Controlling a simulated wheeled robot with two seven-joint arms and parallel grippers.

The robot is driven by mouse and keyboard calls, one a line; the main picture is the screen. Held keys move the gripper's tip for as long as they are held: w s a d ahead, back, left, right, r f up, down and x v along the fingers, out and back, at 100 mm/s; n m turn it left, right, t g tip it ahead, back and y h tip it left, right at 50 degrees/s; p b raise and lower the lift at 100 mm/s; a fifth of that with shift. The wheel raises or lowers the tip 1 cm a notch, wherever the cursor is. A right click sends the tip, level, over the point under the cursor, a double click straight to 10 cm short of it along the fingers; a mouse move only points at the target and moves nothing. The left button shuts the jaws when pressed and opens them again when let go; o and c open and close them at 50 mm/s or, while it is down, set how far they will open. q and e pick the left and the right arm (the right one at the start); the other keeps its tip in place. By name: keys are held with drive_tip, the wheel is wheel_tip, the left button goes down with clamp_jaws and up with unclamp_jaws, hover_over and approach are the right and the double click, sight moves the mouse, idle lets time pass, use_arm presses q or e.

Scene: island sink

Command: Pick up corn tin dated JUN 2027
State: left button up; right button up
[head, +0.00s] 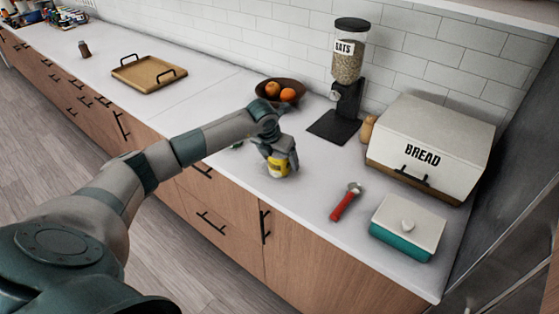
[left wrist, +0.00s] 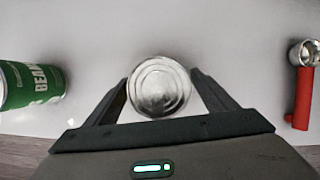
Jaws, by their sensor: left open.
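A tin with a yellow label (head: 277,167) stands upright on the white counter in the head view; I cannot read a date on it. In the left wrist view its round silver top (left wrist: 158,87) sits between the fingers of my left gripper (left wrist: 165,92). The gripper is open, with a finger on each side of the tin. In the head view my left gripper (head: 280,160) comes down over the tin and covers part of it. A green tin marked BEAN (left wrist: 30,84) is to the left in the wrist view. My right gripper is not in view.
A red-handled tool (head: 345,202) lies right of the tin, with a teal box with a white lid (head: 408,226) beyond. A bread box (head: 430,145), an oats dispenser (head: 345,85) and a fruit bowl (head: 281,91) stand behind. The counter's front edge is close.

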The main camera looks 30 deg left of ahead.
use_arm(q)
drive_tip(key=c, duration=1.4)
drive_tip(key=shift+w+r, duration=0.1)
drive_tip(key=shift+r, duration=0.05)
drive_tip(key=shift+r+b, duration=0.5)
drive_tip(key=shift+b, duration=0.05)
wheel_tip(320, 180, up, 2)
drive_tip(key=shift+r+b, duration=0.1)
drive_tip(key=shift+b, duration=0.65)
drive_tip(key=shift+w+d+r+b, duration=0.1)
drive_tip(key=shift+d+r+b, duration=0.7)
drive_tip(key=shift+d+r, duration=0.8)
drive_tip(key=shift+w+d+r+b, duration=0.1)
drive_tip(key=shift+d+r+b, duration=0.8)
drive_tip(key=shift+d, duration=1.35)
drive_tip(key=shift+w+d+r+b, duration=0.1)
drive_tip(key=shift+d+r+b, duration=0.6)
drive_tip(key=shift+d+r, duration=0.95)
drive_tip(key=shift+d+f, duration=0.3)
drive_tip(key=shift+f, duration=0.05)
